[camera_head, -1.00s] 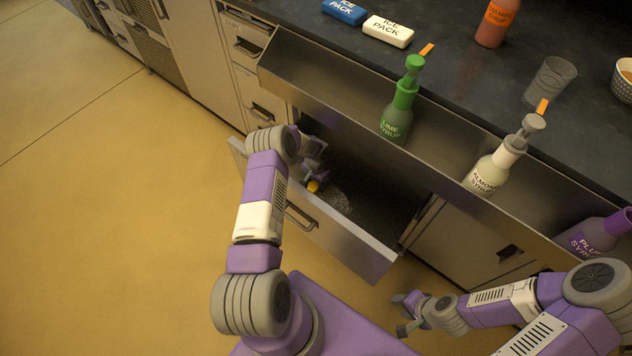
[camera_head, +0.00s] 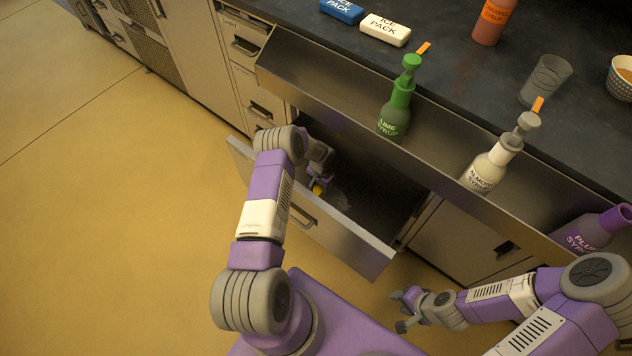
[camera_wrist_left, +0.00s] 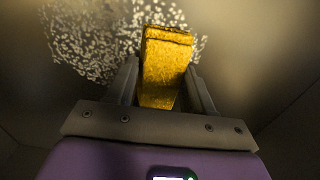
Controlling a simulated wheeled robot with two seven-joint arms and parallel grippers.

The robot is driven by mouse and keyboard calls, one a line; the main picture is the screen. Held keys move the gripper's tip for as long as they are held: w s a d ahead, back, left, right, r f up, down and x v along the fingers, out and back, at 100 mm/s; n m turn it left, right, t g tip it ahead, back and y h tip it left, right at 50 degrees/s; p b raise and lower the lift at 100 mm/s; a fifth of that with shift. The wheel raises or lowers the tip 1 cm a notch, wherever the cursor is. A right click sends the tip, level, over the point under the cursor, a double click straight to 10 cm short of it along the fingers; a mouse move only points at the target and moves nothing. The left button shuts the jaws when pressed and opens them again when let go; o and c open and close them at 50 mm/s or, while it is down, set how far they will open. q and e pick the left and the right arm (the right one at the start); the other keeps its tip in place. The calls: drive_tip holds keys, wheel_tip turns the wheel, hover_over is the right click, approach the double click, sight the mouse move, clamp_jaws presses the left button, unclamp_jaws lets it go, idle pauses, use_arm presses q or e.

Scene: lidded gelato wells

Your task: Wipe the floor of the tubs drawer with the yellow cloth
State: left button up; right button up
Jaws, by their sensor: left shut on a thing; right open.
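The yellow cloth (camera_wrist_left: 166,60) is folded between the fingers of my left gripper (camera_wrist_left: 162,90), which is shut on it. In the head view the cloth (camera_head: 317,189) is a small yellow patch beside my left gripper (camera_head: 318,184), down inside the open tubs drawer (camera_head: 345,243). Pale speckled crumbs (camera_wrist_left: 85,40) lie on the drawer floor around and left of the cloth in the wrist view. Whether the cloth touches the floor is hard to tell. My right gripper (camera_head: 403,309) is open and empty, low outside the drawer at the lower right.
Above the drawer, a metal rail holds a lime syrup bottle (camera_head: 395,112), an almond syrup bottle (camera_head: 490,168) and a plum syrup bottle (camera_head: 590,230). The floor at left is clear.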

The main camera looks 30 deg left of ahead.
sight(327, 196)
use_arm(q)
drive_tip(key=shift+s+d+f, duration=0.1)
drive_tip(key=shift+s+d, duration=0.1)
drive_tip(key=shift+d, duration=1.65)
drive_tip(key=shift+s+d+f, duration=0.1)
drive_tip(key=shift+s+d, duration=0.1)
drive_tip(key=shift+d, duration=1.6)
drive_tip(key=shift+a+b, duration=0.4)
drive_tip(key=shift+a, duration=0.5)
drive_tip(key=shift+w+a+r, duration=0.15)
drive_tip(key=shift+w+a, duration=0.05)
drive_tip(key=shift+a, duration=1.1)
drive_tip(key=shift+w+a+r, duration=0.1)
drive_tip(key=shift+w+a, duration=0.05)
drive_tip(key=shift+a, duration=1.15)
drive_tip(key=shift+w+a+f, duration=0.15)
drive_tip(key=shift+a, duration=1.4)
drive_tip(key=shift+s+d+p, duration=0.2)
drive_tip(key=shift+d+p, duration=0.05)
drive_tip(key=shift+d, duration=1.35)
drive_tip(key=shift+s+d+p, duration=0.15)
drive_tip(key=shift+d+p, duration=0.1)
drive_tip(key=shift+d, duration=1.3)
drive_tip(key=shift+s+d, duration=0.1)
drive_tip(key=shift+d, duration=1.75)
drive_tip(key=shift+r+p, duration=0.65)
drive_tip(key=shift+r, duration=0.35)
